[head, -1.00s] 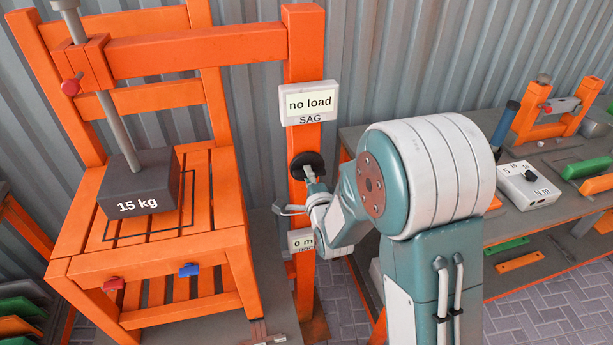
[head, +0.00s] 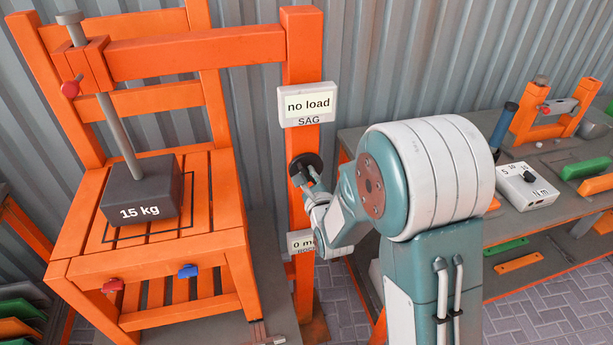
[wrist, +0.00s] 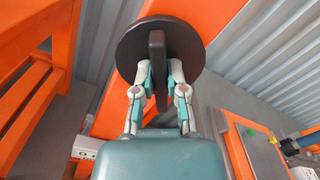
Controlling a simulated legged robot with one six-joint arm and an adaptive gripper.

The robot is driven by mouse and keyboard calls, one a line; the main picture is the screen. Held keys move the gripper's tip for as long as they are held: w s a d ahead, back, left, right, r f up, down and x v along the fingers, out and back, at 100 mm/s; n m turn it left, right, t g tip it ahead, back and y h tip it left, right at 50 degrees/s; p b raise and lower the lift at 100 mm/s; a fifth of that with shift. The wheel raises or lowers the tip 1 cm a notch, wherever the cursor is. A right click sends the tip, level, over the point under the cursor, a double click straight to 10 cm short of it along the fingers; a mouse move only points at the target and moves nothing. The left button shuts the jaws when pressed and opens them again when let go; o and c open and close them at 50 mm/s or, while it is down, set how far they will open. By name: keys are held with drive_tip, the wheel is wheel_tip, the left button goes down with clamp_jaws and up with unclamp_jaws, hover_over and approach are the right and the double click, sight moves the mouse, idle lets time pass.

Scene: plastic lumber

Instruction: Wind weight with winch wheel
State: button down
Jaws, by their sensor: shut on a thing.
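The black winch wheel (head: 305,164) is on the orange upright post (head: 304,75). In the wrist view it is a dark round disc (wrist: 129,45) with a raised bar (wrist: 157,50) across its middle. My gripper (head: 311,181) is at the wheel; in the wrist view my gripper (wrist: 159,72) has one finger on each side of the bar, shut on it. The dark 15 kg weight (head: 143,190) is at the foot of a grey rod (head: 118,135), over the slatted orange chair seat (head: 215,195). Whether it touches the slats is unclear.
The sag display (head: 307,104) on the post reads "no load". A lower display (head: 300,242) is partly hidden by my arm. A workbench (head: 530,222) with a torque box (head: 528,185) stands on the right. A corrugated wall (head: 400,60) is behind.

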drive_tip(key=m, duration=0.3)
drive_tip(key=shift+d+f+m, duration=0.3)
drive_tip(key=shift+f+m, duration=0.1)
idle(0.4)
drive_tip(key=c, duration=0.7)
unclamp_jaws()
drive_tip(key=shift+w+f, duration=0.1)
drive_tip(key=shift+w, duration=0.15)
drive_tip(key=shift+a, duration=0.1)
drive_tip(key=v, duration=0.7)
drive_tip(key=shift+s, duration=0.25)
